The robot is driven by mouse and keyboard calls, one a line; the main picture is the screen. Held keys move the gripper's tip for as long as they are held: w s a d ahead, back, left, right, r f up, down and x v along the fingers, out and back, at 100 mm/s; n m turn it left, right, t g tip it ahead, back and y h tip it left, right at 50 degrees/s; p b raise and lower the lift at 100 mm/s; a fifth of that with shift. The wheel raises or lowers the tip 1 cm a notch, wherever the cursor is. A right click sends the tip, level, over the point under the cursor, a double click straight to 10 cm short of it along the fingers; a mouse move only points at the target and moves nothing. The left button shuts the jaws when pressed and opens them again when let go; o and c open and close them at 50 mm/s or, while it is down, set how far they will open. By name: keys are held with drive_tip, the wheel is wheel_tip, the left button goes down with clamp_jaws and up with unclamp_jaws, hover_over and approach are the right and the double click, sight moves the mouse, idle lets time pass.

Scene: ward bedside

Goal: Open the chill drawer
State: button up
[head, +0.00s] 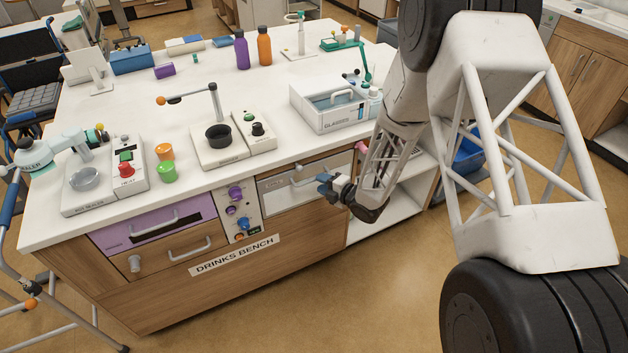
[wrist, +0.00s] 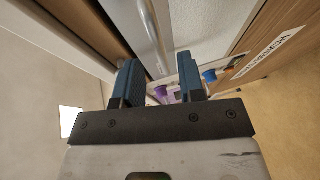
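No label that I can read names the chill drawer. On the front of the drinks bench is a pale grey front (head: 283,192) with a long bar handle, right of the knob panel. A purple drawer (head: 150,226) with a bar handle is at the left, closed. My gripper (head: 328,186) is at the right part of the grey front. In the wrist view its two blue fingers (wrist: 160,85) are apart. A grey bar (wrist: 153,40) runs down the picture towards the gap between them. I cannot tell whether the fingers reach around it.
A control panel (head: 241,211) with purple, blue and orange knobs sits between the drawers. A wooden drawer (head: 178,252) with a handle is under the purple one. An open shelf (head: 385,205) lies right of the grey front. The floor before the bench is clear.

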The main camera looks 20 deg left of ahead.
drive_tip(key=shift+x, duration=2.1)
drive_tip(key=shift+c, duration=0.5)
clamp_jaws()
